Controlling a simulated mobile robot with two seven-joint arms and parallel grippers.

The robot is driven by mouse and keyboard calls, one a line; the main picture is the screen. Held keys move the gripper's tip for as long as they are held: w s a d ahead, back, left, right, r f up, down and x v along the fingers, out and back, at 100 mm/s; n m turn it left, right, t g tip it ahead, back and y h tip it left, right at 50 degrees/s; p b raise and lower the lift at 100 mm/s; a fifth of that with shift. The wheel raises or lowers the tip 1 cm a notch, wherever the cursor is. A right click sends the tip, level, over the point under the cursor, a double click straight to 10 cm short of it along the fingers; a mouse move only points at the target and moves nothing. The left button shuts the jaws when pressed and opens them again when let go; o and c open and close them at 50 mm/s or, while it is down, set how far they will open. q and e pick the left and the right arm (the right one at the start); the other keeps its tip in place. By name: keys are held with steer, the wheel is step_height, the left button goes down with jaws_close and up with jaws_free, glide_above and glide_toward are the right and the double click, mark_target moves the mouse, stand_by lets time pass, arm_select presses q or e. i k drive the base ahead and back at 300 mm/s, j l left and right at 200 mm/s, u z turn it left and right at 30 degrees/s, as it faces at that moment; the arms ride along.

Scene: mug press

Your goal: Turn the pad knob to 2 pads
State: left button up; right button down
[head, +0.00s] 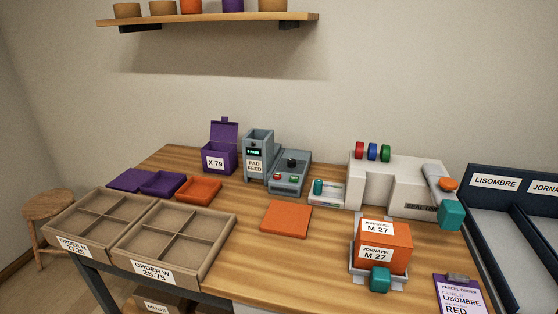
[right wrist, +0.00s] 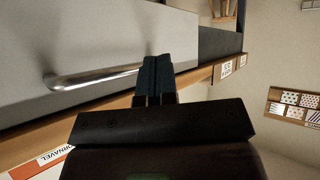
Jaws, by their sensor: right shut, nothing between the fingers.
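The pad feed (head: 258,155) is a grey-blue upright box with a small green-lit display, too small to read, and a "PAD FEED" label. Beside it on the right is a low grey-blue control box (head: 288,180) with a dark knob (head: 292,162) on top and a red and a green button in front. The knob's setting is too small to read. My right gripper (right wrist: 153,80) shows in the right wrist view, shut and empty, away from the knob. Neither gripper shows in the head view.
A purple box (head: 219,158) stands left of the feed. An orange square (head: 286,216) lies in front of it. A white machine (head: 390,165) and an orange box (head: 398,242) stand at the right. Two divided trays (head: 205,262) are at the front left. Bare wood lies between.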

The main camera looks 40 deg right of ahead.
mark_target(291, 162)
steer(key=k+z, duration=0.35)
steer(key=i+j+z, duration=0.15)
steer(key=z, duration=0.15)
steer(key=i+j+z, duration=0.15)
steer(key=j+z, duration=0.2)
steer(key=i+j, duration=0.1)
steer(key=j, duration=0.2)
steer(key=i+j+z, duration=0.1)
steer(key=j, duration=0.2)
steer(key=i+j, duration=0.1)
steer(key=j, duration=0.2)
steer(key=i+z, duration=0.05)
